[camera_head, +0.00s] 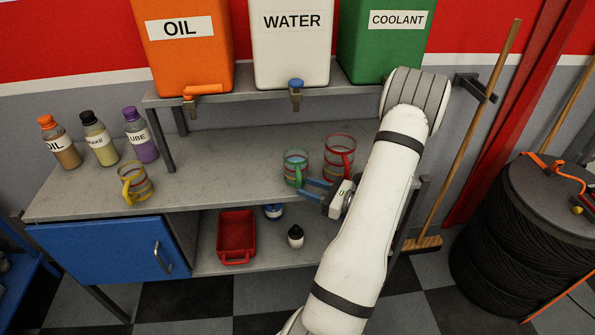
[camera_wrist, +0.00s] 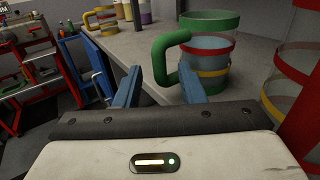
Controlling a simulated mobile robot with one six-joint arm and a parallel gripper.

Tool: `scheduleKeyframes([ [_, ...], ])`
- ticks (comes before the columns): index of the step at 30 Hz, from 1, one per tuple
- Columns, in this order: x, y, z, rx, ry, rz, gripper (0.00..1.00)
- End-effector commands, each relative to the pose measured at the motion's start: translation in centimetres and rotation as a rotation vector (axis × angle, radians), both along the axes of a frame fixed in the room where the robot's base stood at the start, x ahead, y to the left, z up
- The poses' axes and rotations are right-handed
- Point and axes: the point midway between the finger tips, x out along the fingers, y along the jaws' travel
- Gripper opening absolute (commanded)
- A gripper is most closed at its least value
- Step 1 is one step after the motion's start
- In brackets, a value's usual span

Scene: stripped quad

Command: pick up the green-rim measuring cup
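The green-rim measuring cup (camera_head: 296,170) stands upright on the grey bench top, a clear cup with a green rim, green handle and coloured bands. In the wrist view, the cup (camera_wrist: 208,62) is at right of centre, with its handle pointing left. My gripper (camera_head: 303,187) is at the bench's front edge, right beside the cup. Its two blue fingers are apart, and in the wrist view my gripper (camera_wrist: 159,75) has the lower handle appearing between the fingertips, nearer the right finger. I cannot tell whether they touch. Nothing is held.
A red-rim cup (camera_head: 339,157) stands close to the right. A yellow-rim cup (camera_head: 136,184) and several bottles (camera_head: 103,145) are at the left. Oil, water and coolant tanks sit on a shelf (camera_head: 240,97) above. The bench middle (camera_head: 225,165) is clear.

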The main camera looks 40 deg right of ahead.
Motion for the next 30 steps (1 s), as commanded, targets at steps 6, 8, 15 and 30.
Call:
scheduleKeyframes([
  [6,2.7,1.4,0.2,0.001,0.002,0.003,0.36],
  [8,2.9,1.4,0.2,0.0,0.001,0.002,0.36],
  [15,3.0,1.4,0.1,0.0,0.001,0.0,0.34],
  [30,2.9,1.3,0.2,0.0,0.001,-0.001,0.0],
])
